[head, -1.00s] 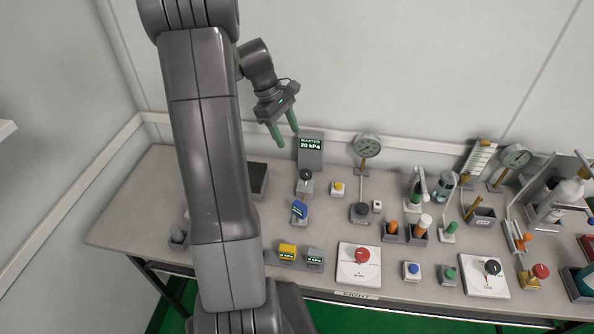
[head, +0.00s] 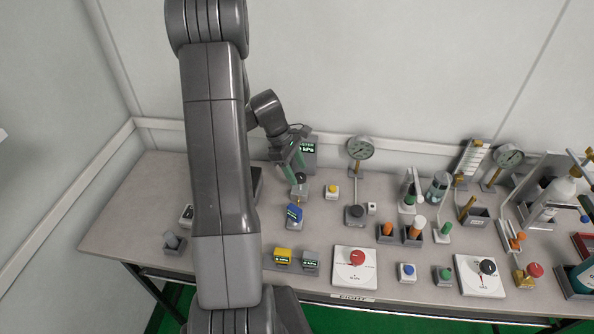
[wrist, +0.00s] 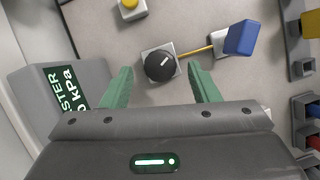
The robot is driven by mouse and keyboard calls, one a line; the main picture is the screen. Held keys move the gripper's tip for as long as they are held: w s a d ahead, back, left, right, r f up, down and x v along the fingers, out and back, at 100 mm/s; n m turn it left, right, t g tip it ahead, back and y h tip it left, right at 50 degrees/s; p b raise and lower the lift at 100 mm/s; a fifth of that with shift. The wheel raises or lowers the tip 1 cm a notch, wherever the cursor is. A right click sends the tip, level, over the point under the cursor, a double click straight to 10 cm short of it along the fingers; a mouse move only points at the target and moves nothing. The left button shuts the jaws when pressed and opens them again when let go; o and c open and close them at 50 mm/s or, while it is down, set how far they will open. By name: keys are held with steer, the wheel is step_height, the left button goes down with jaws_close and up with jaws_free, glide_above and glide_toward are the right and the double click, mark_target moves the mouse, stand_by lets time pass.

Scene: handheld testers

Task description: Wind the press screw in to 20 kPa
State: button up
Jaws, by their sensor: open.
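The press screw is a round black knob with a white line on a pale square block; it shows in the wrist view (wrist: 160,65) between and just beyond my green fingertips. In the head view the knob (head: 300,179) is partly hidden by my gripper (head: 295,175), which is open, empty and pointing down close over it. A brass-coloured tube runs from the block to the blue tester (wrist: 240,38). The grey master display (head: 309,153) stands behind, its text partly hidden; in the wrist view "kPa" is legible.
A yellow button (head: 332,191) is close to the right of the knob. The yellow tester (head: 282,256) and grey tester (head: 311,260) stand nearer the front edge. A gauge on a stand (head: 360,148) and a red dial plate (head: 356,266) are further right.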

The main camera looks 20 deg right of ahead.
steer(key=shift+s+d+f, duration=0.15)
steer(key=shift+s+f, duration=0.05)
steer(key=shift+f, duration=0.35)
steer(key=c, duration=1)
steer(key=shift+m, duration=0.3)
steer(key=shift+w+d+m+g+y, duration=0.15)
steer(key=shift+m+y, duration=0.2)
steer(key=shift+m, duration=0.55)
steer(key=shift+m+g+y, duration=0.2)
steer(key=shift+m+y, duration=0.1)
steer(key=shift+m, duration=0.6)
steer(key=shift+w+d+m+g+y, duration=0.15)
steer(key=shift+m+y, duration=0.2)
steer(key=shift+m, duration=0.55)
steer(key=shift+s, duration=0.1)
